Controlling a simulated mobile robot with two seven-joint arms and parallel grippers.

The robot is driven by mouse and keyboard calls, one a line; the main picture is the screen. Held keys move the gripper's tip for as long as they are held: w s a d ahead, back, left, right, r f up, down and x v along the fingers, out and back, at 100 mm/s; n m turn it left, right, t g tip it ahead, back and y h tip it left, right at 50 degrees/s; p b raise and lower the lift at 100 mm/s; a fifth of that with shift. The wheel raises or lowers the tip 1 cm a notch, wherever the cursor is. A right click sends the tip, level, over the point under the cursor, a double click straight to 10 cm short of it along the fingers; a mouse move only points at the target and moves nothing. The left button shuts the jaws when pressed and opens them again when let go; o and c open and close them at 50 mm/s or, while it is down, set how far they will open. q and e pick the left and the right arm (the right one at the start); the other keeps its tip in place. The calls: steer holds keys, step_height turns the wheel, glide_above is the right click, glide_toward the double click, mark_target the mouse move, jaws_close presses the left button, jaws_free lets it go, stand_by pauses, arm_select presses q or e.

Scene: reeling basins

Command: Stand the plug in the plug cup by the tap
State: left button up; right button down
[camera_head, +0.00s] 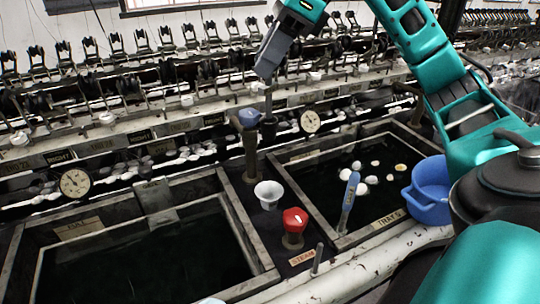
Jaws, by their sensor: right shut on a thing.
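My right gripper (267,72) comes in from the upper right and points down above the divider between the two basins. It is shut on a thin dark thing (268,101), which hangs below it. This seems to be the plug, but its lower end is hard to tell from the dark background. The tap (250,158), a brown post with a blue top, stands on the divider just left of and below the gripper. The white plug cup (268,192) stands in front of the tap, with its mouth open upward. My left gripper is not in view.
A red steam knob (294,218) stands in front of the cup. The left basin (255,262) and right basin (300,196) hold dark water. White cocoons (361,176) float in the right one. A blue-handled tool (349,192) leans at its front rim. A blue bucket (430,190) stands right.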

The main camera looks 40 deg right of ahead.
steer(key=b, duration=0.2)
glide_above(276, 119)
steer(key=f, duration=0.3)
steer(key=a+f, duration=0.1)
steer(key=f, duration=0.1)
steer(key=shift+w+f, duration=0.25)
steer(key=shift+w, duration=0.15)
step_height(276, 119, down, 7)
steer(key=b, duration=0.2)
steer(key=shift+b, duration=0.4)
steer(key=shift+f, duration=0.4)
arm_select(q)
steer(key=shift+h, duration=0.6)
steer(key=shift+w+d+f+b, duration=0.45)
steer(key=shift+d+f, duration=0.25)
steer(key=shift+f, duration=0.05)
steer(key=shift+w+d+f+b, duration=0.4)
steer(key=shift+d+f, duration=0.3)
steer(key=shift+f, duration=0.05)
arm_select(e)
steer(key=shift+f, duration=1.8)
steer(key=shift+f+b, duration=0.4)
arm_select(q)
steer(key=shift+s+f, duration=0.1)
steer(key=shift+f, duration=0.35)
arm_select(e)
steer(key=c, duration=0.8)
jaws_free()
